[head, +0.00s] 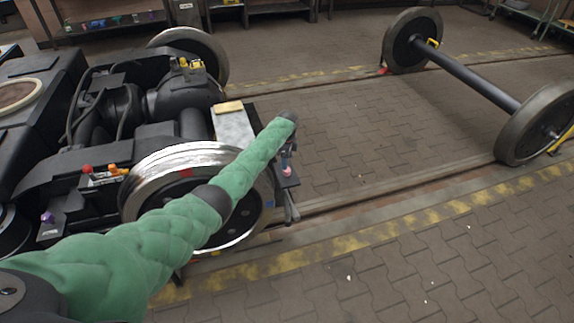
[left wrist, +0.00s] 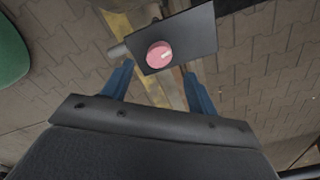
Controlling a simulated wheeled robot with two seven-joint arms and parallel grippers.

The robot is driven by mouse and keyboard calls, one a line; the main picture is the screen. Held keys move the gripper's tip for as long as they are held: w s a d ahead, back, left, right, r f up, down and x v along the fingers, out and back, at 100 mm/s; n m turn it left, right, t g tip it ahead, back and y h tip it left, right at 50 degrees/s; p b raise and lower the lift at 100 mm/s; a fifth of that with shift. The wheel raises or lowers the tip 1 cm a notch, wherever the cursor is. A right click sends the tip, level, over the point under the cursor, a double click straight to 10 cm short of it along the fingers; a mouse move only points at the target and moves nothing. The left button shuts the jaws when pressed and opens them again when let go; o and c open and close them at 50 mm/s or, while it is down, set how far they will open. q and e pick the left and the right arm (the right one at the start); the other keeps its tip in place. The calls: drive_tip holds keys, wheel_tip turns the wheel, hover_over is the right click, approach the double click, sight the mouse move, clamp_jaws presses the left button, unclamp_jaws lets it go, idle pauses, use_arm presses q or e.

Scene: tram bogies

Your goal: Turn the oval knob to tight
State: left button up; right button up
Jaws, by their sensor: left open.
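A pink, roundish to slightly oval knob (left wrist: 159,54) with a small white mark sits on a flat black plate (left wrist: 197,36) in the left wrist view. In the head view the knob (head: 287,171) shows small, on the plate at the end of the bogie. My left gripper (head: 289,156) is just above it, at the end of the green arm, pointing down. In the left wrist view its blue fingers (left wrist: 157,76) are spread, with the knob ahead between and slightly beyond the tips, apart from them. I see no tight marking. My right gripper is not in view.
The bogie (head: 130,100) fills the left, with a shiny wheel (head: 165,165) under my arm. Small red and orange parts (head: 100,170) and a yellow block (head: 230,107) sit on it. A loose wheelset (head: 465,75) stands at the right. The paved floor (head: 390,150) between is open.

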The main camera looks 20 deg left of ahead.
use_arm(q)
drive_tip(key=shift+r, duration=1)
drive_tip(key=shift+n, duration=0.3)
